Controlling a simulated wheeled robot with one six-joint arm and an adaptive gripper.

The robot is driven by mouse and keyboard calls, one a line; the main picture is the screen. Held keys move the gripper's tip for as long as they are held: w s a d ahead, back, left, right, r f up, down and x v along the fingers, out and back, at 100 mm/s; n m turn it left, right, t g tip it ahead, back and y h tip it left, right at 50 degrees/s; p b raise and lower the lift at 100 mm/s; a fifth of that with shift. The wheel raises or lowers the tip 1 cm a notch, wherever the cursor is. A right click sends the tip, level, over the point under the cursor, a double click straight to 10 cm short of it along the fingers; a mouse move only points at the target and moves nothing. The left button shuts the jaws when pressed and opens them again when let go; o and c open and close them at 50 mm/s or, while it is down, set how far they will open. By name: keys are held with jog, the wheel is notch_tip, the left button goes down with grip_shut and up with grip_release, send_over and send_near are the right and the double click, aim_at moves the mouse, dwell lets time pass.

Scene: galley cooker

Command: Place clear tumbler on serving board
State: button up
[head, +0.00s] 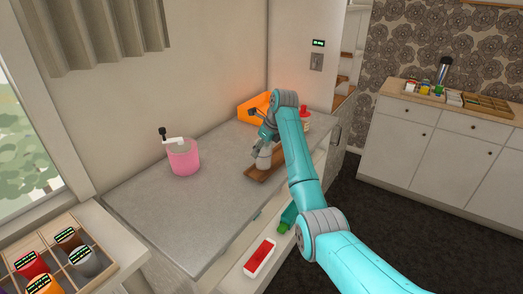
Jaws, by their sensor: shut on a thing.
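The clear tumbler (264,159) looks pale and small in the head view, near the back right of the grey counter. My gripper (263,147) is shut on it from above. The tumbler appears over the brown wooden serving board (255,176), and I cannot tell whether its base touches the board. The left end of the board is bare. My teal arm hides the right part of the board.
A pink container (183,160) stands left on the counter (170,215). An orange item (252,108) and a red-and-white bottle (305,120) are behind the arm. A divided box (52,250) sits lower left.

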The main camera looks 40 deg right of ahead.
jog(key=shift+f, duration=0.2)
jog(key=shift+f, duration=0.1)
jog(key=o, duration=1.2)
